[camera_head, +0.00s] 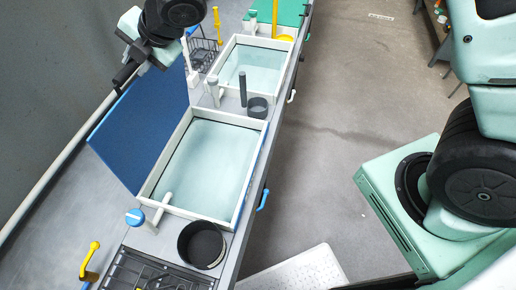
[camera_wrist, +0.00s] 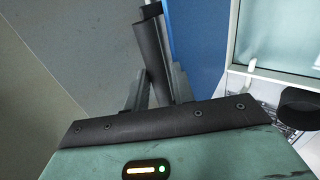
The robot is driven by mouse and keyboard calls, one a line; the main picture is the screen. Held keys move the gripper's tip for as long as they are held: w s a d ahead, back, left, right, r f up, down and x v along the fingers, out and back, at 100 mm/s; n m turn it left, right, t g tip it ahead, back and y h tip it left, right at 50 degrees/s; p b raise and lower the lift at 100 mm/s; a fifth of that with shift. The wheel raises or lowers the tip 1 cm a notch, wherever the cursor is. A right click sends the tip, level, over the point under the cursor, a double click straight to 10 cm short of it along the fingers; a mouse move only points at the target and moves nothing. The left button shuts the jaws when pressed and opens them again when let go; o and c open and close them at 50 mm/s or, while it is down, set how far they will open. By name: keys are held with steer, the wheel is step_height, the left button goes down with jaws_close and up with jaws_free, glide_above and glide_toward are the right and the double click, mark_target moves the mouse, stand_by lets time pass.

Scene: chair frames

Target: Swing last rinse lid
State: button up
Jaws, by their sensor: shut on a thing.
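A blue lid panel (camera_head: 145,130) stands raised along the left side of the nearer basin (camera_head: 210,165). The basin has a white rim and a pale, flat inside, and is uncovered. My gripper (camera_head: 132,66) is at the lid's upper left edge. In the wrist view, my gripper (camera_wrist: 158,90) is shut on a dark round handle bar (camera_wrist: 151,45). The blue lid (camera_wrist: 195,45) shows just right of the bar. The bar's join to the lid is partly hidden.
A second basin (camera_head: 250,70) lies farther along the counter, with a wire basket (camera_head: 203,52) beside it and a green panel (camera_head: 281,12) beyond. A black pot (camera_head: 202,244) and a dark rack (camera_head: 150,272) are at the near end. A grey wall is left; open floor is right.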

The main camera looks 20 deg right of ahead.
steer(key=shift+s+d+f+b, duration=0.55)
steer(key=shift+d+f, duration=0.05)
steer(key=shift+f, duration=0.2)
steer(key=shift+c, duration=0.2)
steer(key=shift+s+d, duration=0.3)
steer(key=shift+s+d+f+b, duration=0.1)
steer(key=shift+d+f+b, duration=0.05)
steer(key=shift+b, duration=0.2)
steer(key=s+d+b, duration=0.1)
steer(key=s+d+f+b, duration=0.1)
steer(key=d, duration=0.1)
steer(key=s+d+f+b, duration=0.1)
steer(key=s+d, duration=0.1)
steer(key=shift+d+b, duration=0.1)
steer(key=shift+b, duration=0.25)
jaws_close()
steer(key=s+d+f+b, duration=0.7)
steer(key=d+f+b, duration=0.1)
steer(key=d+b, duration=0.1)
steer(key=shift+f+b, duration=0.35)
steer(key=shift+f, duration=0.05)
steer(key=shift+d, duration=0.1)
